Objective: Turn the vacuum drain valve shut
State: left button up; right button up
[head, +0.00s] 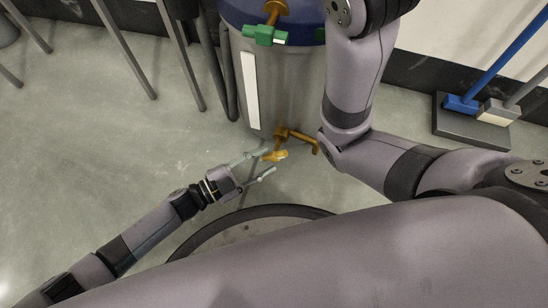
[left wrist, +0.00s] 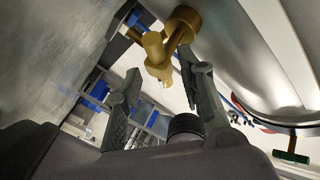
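The vacuum drain valve (head: 283,134) is a brass fitting low on the side of a grey metal tank. Its yellow handle (head: 275,156) points toward my left gripper, and a brass spout bends off to the right. My left gripper (head: 267,162) is open, with its fingertips on either side of the handle's end. In the left wrist view the brass valve (left wrist: 182,22) shows above the spread fingers, with the handle end (left wrist: 155,50) between their tips. A gap shows beside the handle; I cannot tell whether either finger touches it. My right gripper is out of view.
The tank (head: 292,85) has a blue top and a green-handled valve (head: 266,35) above. My right arm stands close to the tank's right side. A dark round rim (head: 250,212) lies on the floor below. Brooms on a dark base (head: 470,128) stand right. Metal legs stand left.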

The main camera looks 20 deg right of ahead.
aim_at(271, 158)
pick_arm(q)
jog(key=shift+b+x, duration=0.55)
jog(key=shift+x, duration=1.35)
jog(key=shift+c, duration=0.4)
grip_shut()
